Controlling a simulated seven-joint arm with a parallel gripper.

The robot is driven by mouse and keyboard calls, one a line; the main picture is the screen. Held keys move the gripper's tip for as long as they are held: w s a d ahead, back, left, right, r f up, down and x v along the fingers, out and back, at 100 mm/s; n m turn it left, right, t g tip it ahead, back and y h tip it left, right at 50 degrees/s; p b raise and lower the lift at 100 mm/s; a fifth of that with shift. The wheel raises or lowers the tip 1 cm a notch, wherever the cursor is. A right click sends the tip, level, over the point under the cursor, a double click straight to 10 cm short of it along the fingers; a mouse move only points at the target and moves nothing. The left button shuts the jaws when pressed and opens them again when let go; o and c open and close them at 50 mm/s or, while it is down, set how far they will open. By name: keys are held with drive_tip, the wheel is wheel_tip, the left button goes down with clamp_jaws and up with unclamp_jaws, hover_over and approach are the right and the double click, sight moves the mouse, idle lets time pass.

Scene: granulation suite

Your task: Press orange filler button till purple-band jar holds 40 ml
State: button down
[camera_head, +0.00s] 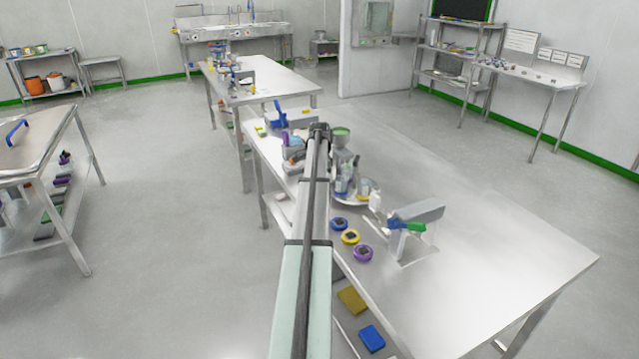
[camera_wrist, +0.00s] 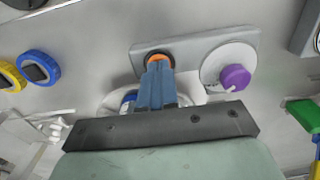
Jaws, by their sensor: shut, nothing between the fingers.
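In the wrist view my gripper (camera_wrist: 157,68) is shut, its blue fingers close together with nothing between them. Its tips overlap the lower part of an orange round button (camera_wrist: 158,58) on a grey panel (camera_wrist: 195,43). I cannot tell whether they touch the button. A white disc with a purple knob-like part (camera_wrist: 235,77) sits at the panel's right end. A white rounded thing (camera_wrist: 113,101) is partly hidden behind the fingers. I cannot make out a purple-band jar or its fill level for certain. In the head view I cannot pick out the fingertips.
Blue (camera_head: 339,224), yellow (camera_head: 350,237) and purple (camera_head: 362,253) ringed devices lie along the steel table (camera_head: 500,260). A grey block (camera_head: 425,213) with a green part (camera_head: 417,227) stands right of them. Bottles and a round tray crowd the far side; the table's right is clear.

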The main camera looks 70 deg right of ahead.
wheel_tip(320, 180, up, 14)
drive_tip(key=shift+f, duration=0.15)
idle(0.7)
